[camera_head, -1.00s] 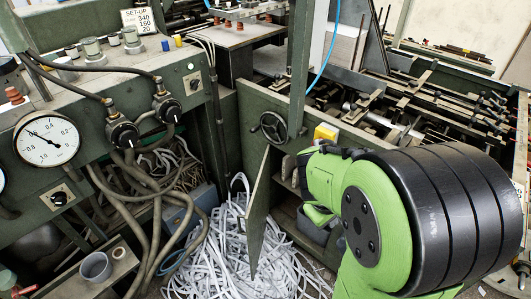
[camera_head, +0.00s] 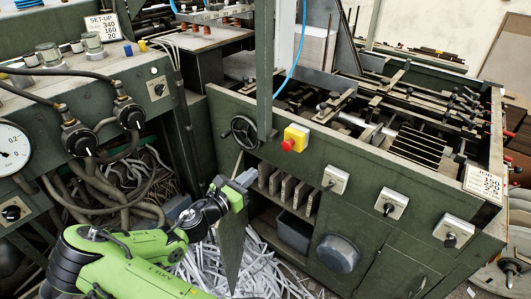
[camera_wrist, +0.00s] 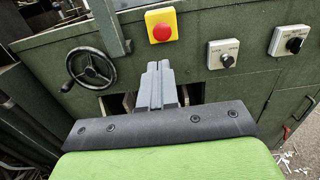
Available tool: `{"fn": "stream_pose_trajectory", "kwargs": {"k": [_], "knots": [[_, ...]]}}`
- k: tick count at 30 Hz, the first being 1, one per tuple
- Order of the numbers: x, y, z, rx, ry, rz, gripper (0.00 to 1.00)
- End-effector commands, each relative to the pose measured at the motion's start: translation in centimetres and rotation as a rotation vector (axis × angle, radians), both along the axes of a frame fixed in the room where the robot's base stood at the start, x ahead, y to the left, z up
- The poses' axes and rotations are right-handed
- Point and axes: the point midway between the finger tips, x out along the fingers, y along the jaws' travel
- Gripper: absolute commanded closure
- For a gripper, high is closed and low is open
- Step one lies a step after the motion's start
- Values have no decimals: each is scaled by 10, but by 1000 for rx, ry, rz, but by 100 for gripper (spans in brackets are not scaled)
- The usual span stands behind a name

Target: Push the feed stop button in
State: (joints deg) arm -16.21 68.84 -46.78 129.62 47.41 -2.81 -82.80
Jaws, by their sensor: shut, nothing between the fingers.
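The feed stop button is a red mushroom button (camera_head: 289,145) on a yellow box (camera_head: 297,135), on the upper front of the green machine beside a green post. In the wrist view the red button (camera_wrist: 161,32) sits on its yellow plate, just above and beyond my fingertips. My gripper (camera_head: 246,177) is shut and empty, below and left of the button in the head view, apart from it. In the wrist view my gripper (camera_wrist: 158,66) points up toward the machine front, its grey fingers together.
A black handwheel (camera_head: 244,131) is left of the button. Grey switch boxes (camera_head: 335,179) line the panel to its right. Below is an open compartment with upright plates (camera_head: 288,189) and an open door (camera_head: 231,247). White paper strips (camera_head: 262,272) cover the floor.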

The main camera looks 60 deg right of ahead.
Motion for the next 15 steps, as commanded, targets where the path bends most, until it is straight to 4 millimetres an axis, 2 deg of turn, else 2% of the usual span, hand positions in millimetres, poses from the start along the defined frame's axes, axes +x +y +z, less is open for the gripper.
{"fn": "stream_pose_trajectory", "kwargs": {"k": [5,8,15], "knots": [[-1,-1,0,2,-3,-2,100],[-2,-9,-1,3,-4,-4,100],[-11,-59,-2,3,-8,-7,100]]}}
